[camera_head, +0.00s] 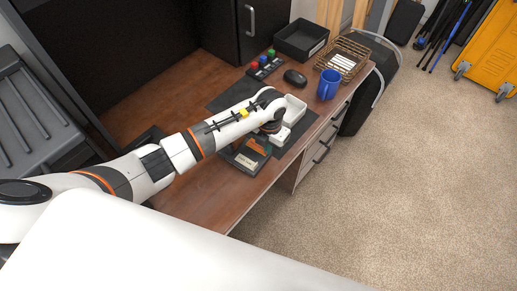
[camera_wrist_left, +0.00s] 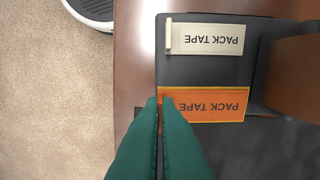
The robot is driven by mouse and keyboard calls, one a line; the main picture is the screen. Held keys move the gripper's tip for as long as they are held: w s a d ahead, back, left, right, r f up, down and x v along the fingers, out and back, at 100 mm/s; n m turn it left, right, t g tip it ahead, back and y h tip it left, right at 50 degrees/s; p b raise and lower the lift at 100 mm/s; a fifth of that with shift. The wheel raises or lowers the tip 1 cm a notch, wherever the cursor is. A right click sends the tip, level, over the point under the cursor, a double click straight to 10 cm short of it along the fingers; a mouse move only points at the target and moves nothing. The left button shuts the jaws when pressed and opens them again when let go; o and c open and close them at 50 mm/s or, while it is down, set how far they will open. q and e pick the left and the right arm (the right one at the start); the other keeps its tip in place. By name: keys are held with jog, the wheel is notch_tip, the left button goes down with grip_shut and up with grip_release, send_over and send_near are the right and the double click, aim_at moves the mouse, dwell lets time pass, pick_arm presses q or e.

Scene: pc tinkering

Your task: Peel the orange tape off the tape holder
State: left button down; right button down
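The tape holder (camera_wrist_left: 258,65) is a dark flat board near the desk's front edge; it also shows below my left wrist in the head view (camera_head: 236,158). It carries a cream PACK TAPE strip (camera_wrist_left: 207,39) and an orange PACK TAPE strip (camera_wrist_left: 215,104), one beside the other. The orange strip lies flat on the board. My left gripper (camera_wrist_left: 159,100) has green fingers close together at the left end of the orange strip. A bit of orange shows between the fingertips, so they look shut on its end tab. My right gripper is not in view.
Carpet (camera_head: 400,180) lies open beyond the desk's front edge.

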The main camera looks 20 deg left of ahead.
pick_arm(q)
jog(key=shift+d+r+p, duration=0.15)
jog(key=shift+r+p, duration=0.2)
jog(key=shift+r, duration=0.25)
dwell(0.3)
jog(key=shift+r+p, duration=1.95)
jog(key=shift+r, duration=0.55)
